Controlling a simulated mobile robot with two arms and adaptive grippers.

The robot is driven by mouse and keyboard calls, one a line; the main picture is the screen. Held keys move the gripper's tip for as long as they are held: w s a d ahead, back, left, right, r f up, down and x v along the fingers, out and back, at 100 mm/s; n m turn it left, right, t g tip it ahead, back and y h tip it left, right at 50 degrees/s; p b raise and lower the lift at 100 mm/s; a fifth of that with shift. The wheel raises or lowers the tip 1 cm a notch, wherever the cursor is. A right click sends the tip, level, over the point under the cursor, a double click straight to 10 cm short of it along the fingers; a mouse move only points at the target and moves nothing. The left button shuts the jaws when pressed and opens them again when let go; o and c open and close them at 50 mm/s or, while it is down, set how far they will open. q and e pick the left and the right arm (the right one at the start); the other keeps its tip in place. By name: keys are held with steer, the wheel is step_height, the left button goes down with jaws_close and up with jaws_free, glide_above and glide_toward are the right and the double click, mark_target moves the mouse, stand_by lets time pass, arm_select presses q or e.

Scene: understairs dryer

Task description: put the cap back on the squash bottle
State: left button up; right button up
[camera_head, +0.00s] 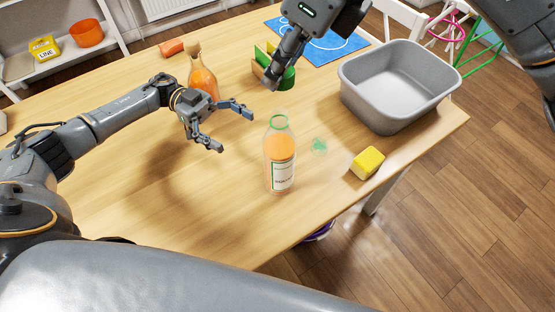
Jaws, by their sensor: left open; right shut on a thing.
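The squash bottle (281,160) stands upright near the table's front edge. It holds orange liquid, has a white label, and shows a green ring at its clear neck. A see-through green round thing (319,146) shows on the table to its right; I cannot tell whether it is the cap. My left gripper (238,128) is open and empty, up and left of the bottle, fingers pointing towards it. My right gripper (273,84) comes down from the top, behind the bottle and apart from it. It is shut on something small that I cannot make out.
A carafe (204,82) of orange liquid stands behind my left gripper. A green holder (287,79) is close behind my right fingers. A grey basin (397,86) and a yellow sponge (367,162) are on the right. The table's front left is clear.

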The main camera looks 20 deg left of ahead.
steer(key=shift+w, duration=0.15)
steer(key=shift+s, duration=0.25)
arm_select(q)
glide_toward(293, 163)
steer(key=x, duration=0.6)
steer(key=shift+s+d+f, duration=0.1)
steer(key=shift+d, duration=0.15)
steer(key=c, duration=1.8)
arm_select(e)
glide_above(274, 111)
steer(key=d, duration=0.1)
steer(key=shift+d+f, duration=0.2)
steer(key=shift+f, duration=2.25)
steer(key=shift+f, duration=0.1)
steer(key=shift+f, duration=0.8)
